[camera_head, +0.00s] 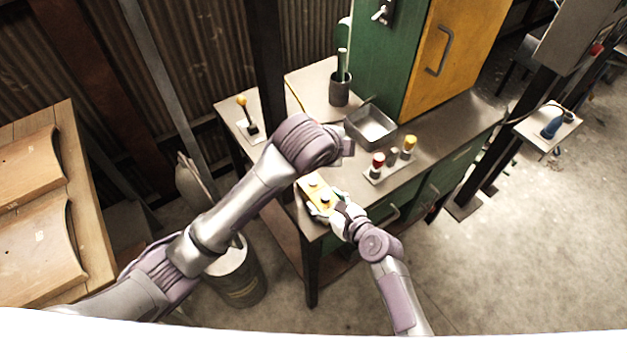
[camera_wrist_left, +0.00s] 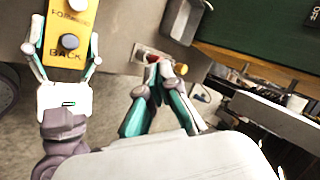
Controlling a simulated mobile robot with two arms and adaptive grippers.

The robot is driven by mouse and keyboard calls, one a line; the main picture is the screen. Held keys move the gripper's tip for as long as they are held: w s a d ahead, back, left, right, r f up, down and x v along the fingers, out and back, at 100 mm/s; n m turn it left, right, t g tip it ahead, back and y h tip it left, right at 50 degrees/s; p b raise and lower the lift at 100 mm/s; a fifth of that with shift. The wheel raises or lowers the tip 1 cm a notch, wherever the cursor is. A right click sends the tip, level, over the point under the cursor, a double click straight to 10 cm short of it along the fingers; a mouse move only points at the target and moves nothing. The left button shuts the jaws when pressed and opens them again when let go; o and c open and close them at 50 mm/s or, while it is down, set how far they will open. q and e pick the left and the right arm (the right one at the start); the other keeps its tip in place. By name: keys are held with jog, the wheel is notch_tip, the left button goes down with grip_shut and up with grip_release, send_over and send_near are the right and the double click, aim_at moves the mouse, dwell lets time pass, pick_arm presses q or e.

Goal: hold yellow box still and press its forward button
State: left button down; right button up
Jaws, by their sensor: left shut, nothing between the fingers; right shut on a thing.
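The yellow box (camera_head: 307,187) lies at the near corner of the metal worktable. My left gripper (camera_wrist_left: 167,70) is shut and empty, to the right of the box in that view. In the head view its fingers are hidden behind my left wrist.
A small panel with red and yellow knobs (camera_head: 376,172) stands on the worktable (camera_head: 440,130), near a metal tray (camera_head: 372,141). A green and yellow cabinet (camera_head: 410,55) rises behind.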

aim_at(312, 183)
jog(key=shift+s+f, duration=0.1)
pick_arm(q)
jog(key=w+a+f+n+t+y, duration=0.1)
jog(key=a+f+n, duration=0.1)
jog(key=a+n, duration=0.4)
jog(key=shift+a+n, duration=0.2)
jog(key=shift+n, duration=0.5)
jog(key=shift+w+f, duration=0.1)
jog(key=shift+f, duration=4.4)
jog(key=shift+f, duration=0.15)
jog(key=shift+f, duration=0.3)
